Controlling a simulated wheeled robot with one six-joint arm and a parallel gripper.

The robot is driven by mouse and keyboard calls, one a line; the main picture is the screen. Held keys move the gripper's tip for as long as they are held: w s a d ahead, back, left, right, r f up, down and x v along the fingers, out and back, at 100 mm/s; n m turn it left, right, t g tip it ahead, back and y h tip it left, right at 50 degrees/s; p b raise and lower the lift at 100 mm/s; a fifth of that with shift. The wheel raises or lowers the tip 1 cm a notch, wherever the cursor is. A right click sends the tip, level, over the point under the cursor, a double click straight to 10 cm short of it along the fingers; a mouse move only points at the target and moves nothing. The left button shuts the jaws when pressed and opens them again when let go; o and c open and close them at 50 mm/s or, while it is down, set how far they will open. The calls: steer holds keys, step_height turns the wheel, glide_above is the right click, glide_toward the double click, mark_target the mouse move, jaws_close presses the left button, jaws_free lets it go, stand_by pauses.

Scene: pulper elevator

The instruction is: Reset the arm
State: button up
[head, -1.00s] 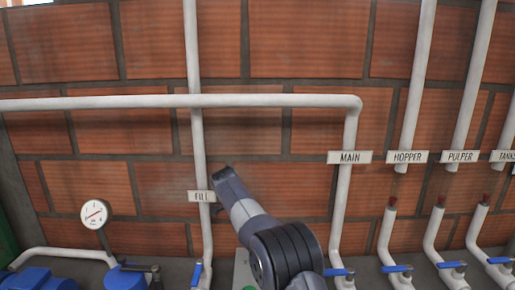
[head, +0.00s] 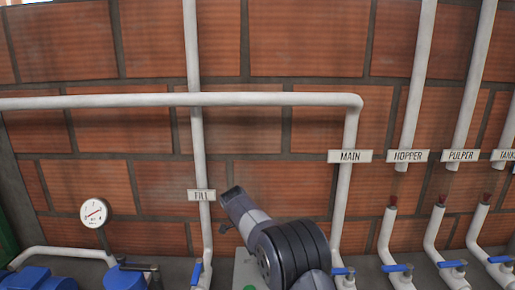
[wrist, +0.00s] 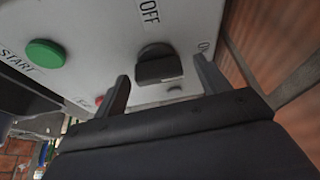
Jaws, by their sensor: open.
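My gripper (wrist: 160,68) shows in the wrist view with its two dark fingers apart. A black rotary knob (wrist: 158,66) on a pale control panel (wrist: 95,28) appears between and beyond the fingertips. I cannot tell whether a finger touches it. The panel reads OFF above the knob and has part of another label at the right. A green START button (wrist: 45,54) is at the left, and a red button (wrist: 99,101) is partly hidden by the left finger. In the head view my arm (head: 285,250) rises in front of the control box (head: 243,270), and my fingers cannot be made out.
A brick wall carries white pipes labelled FILL (head: 202,195), MAIN (head: 349,156), HOPPER (head: 407,156) and PULPER (head: 463,155). Blue-handled valves (head: 397,268) line the bottom right. A gauge (head: 95,212) and blue machinery (head: 40,279) are at the left.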

steer(key=n+t, duration=0.1)
steer(key=n, duration=0.1)
steer(key=n+b, duration=0.1)
steer(key=n, duration=0.1)
steer(key=shift+s+n+t, duration=0.2)
steer(key=shift+n+t, duration=0.1)
steer(key=shift+t, duration=0.1)
steer(key=n, duration=0.2)
steer(key=n+t+y, duration=0.1)
steer(key=n, duration=0.1)
steer(key=shift+s+d+y, duration=0.1)
steer(key=shift+d+y, duration=0.05)
steer(key=shift+y, duration=0.15)
steer(key=n+t+y+p, duration=0.1)
steer(key=n+p, duration=0.1)
steer(key=n, duration=0.2)
steer(key=shift+d+r+p, duration=0.1)
steer(key=shift+r+p, duration=0.05)
steer(key=shift+p, duration=0.2)
steer(key=shift+n+y+p, duration=0.9)
steer(key=shift+n+p, duration=0.8)
steer(key=shift+n, duration=0.4)
steer(key=shift+s+r, duration=0.2)
steer(key=shift+r, duration=0.1)
steer(key=shift+d, duration=0.1)
